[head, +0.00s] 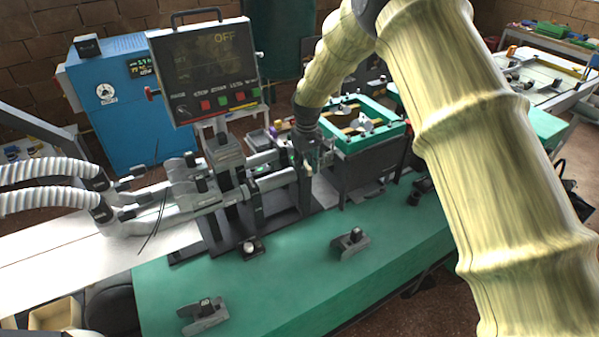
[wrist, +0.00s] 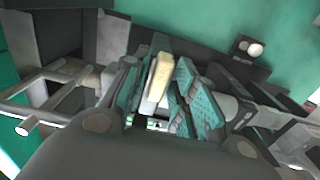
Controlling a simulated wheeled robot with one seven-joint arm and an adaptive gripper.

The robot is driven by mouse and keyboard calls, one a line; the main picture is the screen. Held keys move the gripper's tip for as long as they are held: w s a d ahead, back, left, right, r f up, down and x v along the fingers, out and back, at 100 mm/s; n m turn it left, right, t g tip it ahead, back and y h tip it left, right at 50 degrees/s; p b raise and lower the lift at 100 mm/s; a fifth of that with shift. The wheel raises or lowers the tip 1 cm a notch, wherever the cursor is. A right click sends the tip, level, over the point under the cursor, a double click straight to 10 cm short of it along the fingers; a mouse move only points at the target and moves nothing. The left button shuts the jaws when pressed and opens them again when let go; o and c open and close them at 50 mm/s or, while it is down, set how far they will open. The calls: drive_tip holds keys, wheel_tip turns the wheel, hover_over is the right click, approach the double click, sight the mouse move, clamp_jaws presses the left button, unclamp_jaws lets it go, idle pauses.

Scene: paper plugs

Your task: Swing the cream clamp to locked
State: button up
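The cream clamp lever (wrist: 160,78) stands between the two teal-padded fingers of my gripper (wrist: 165,88) in the wrist view. The fingers are apart, one on each side of the lever, with narrow gaps showing beside it; whether either pad touches it is unclear. The clamp's base and pivot are mostly hidden by my gripper.
A dark control panel (head: 205,70) reading OFF stands behind left. A green frame (head: 362,122) sits to the right of the fixture. Grey clamps lie on the green bench (head: 280,285), one at the middle (head: 350,243) and one at the front left (head: 204,315).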

sight(306, 165)
drive_tip(key=shift+r, duration=0.1)
idle(0.5)
drive_tip(key=shift+r+p, duration=1.85)
drive_tip(key=shift+r, duration=1.6)
